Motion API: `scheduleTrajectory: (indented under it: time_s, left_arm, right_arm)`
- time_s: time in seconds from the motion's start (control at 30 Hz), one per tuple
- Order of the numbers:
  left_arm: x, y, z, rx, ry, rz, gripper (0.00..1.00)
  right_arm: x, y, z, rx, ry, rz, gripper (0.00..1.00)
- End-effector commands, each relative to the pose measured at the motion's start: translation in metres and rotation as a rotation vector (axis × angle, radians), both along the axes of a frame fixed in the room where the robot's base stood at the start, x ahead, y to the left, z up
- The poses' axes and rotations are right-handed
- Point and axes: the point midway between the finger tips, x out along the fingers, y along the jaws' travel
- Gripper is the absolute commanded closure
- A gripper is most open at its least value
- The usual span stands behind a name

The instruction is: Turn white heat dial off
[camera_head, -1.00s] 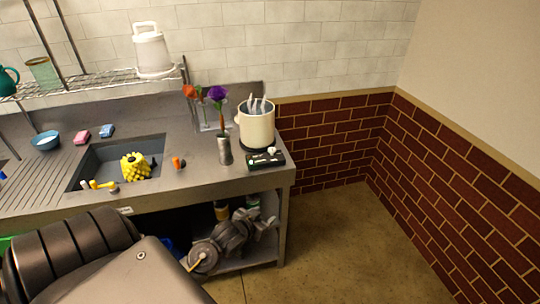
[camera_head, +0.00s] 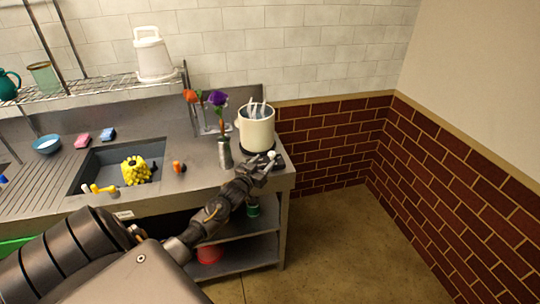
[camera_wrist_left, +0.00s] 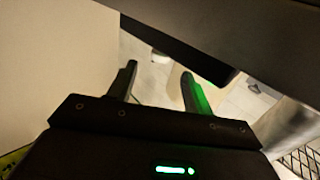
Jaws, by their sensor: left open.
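The hot plate (camera_head: 279,162) is a dark, flat unit at the right end of the steel counter. A cream pot (camera_head: 257,132) stands on it. The small white dial (camera_head: 271,154) shows at the hot plate's front, close to my left fingertips. My left gripper (camera_head: 262,168) reaches in from the lower left to the counter's front edge and covers part of the hot plate's front. I cannot tell whether it touches the dial. The left wrist view shows its two fingers (camera_wrist_left: 158,88) apart with nothing clearly between them. My right gripper is not in view.
A metal vase (camera_head: 225,155) with flowers stands just left of the pot. A sink (camera_head: 110,163) holds a yellow knobbly object (camera_head: 136,171). An orange-tipped item (camera_head: 179,167) lies between sink and vase. A brick wall is at the right, with bare floor in front.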

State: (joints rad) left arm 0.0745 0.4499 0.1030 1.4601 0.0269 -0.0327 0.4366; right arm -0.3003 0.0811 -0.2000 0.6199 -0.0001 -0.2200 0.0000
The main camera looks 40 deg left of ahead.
Motion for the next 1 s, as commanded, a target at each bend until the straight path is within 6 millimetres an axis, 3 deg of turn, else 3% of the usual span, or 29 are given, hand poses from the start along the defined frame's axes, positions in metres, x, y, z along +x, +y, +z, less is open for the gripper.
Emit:
scheduleTrajectory:
  time_s: [0.1, 0.3, 0.7, 1.0]
  left_arm:
    - [0.022, 0.005, 0.002, -0.001, -0.001, 0.002, 0.49]
    - [0.044, 0.009, 0.000, -0.001, 0.000, 0.001, 0.49]
    - [0.051, 0.009, -0.001, 0.000, 0.001, 0.000, 0.49]
    - [0.051, 0.009, 0.000, 0.000, 0.001, 0.000, 0.87]
  right_arm:
    - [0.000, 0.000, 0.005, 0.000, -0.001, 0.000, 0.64]
    - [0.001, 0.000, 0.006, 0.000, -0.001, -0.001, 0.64]
    - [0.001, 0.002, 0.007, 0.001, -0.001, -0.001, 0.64]
    - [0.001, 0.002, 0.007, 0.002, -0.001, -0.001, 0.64]
